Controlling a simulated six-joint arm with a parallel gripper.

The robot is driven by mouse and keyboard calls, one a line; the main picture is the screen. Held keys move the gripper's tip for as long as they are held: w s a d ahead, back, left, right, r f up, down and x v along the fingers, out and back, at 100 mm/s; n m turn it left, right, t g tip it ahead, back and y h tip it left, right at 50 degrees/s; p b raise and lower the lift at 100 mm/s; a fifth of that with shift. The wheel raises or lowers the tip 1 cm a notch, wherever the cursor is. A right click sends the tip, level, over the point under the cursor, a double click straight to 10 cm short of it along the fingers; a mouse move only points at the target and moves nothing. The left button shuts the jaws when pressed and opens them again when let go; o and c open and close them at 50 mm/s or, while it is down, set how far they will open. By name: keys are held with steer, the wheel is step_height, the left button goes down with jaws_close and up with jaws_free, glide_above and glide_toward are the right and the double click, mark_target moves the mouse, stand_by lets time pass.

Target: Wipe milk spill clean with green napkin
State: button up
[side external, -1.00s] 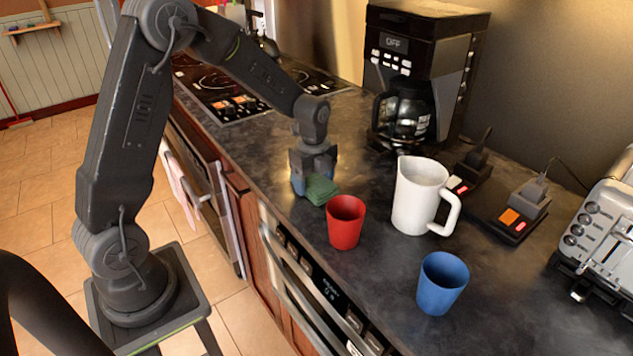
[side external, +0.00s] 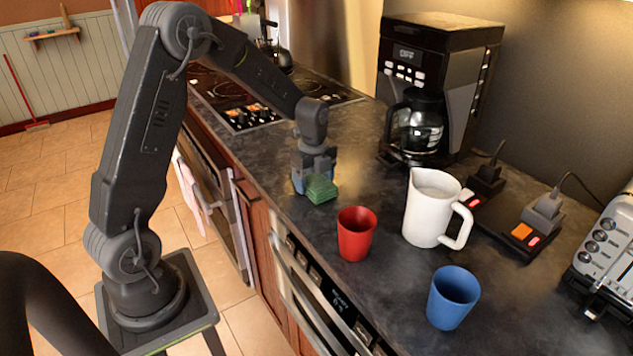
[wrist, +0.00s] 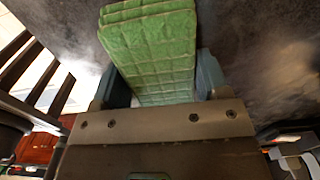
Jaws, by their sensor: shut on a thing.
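The green napkin (side external: 321,188) is a folded, quilted pad at the counter's left part, just behind the red cup. My gripper (side external: 312,184) is shut on it, pointing down, with the napkin at or very near the counter top. In the wrist view the napkin (wrist: 150,50) fills the space between my two blue-grey fingers (wrist: 153,85). I see no clear milk spill in the side view. A pale, hazy patch (wrist: 285,65) shows on the dark surface at right in the wrist view; I cannot tell whether it is milk or glare.
A red cup (side external: 356,234), a white pitcher (side external: 428,212) and a blue cup (side external: 453,298) stand in front and right of my gripper. A coffee maker (side external: 440,70) stands behind, a toaster (side external: 605,260) at far right. The dark counter (side external: 345,125) is clear behind my gripper.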

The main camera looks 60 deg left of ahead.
mark_target(327, 191)
steer(key=shift+a, duration=0.9)
steer(key=shift+d, duration=7.05)
steer(key=shift+a, duration=7.1)
steer(key=shift+s, duration=0.1)
steer(key=shift+d, duration=0.15)
steer(key=shift+s+d+f, duration=0.1)
steer(key=shift+d+f, duration=0.1)
steer(key=shift+d, duration=1.3)
steer(key=shift+d+r, duration=0.15)
steer(key=shift+d, duration=2.05)
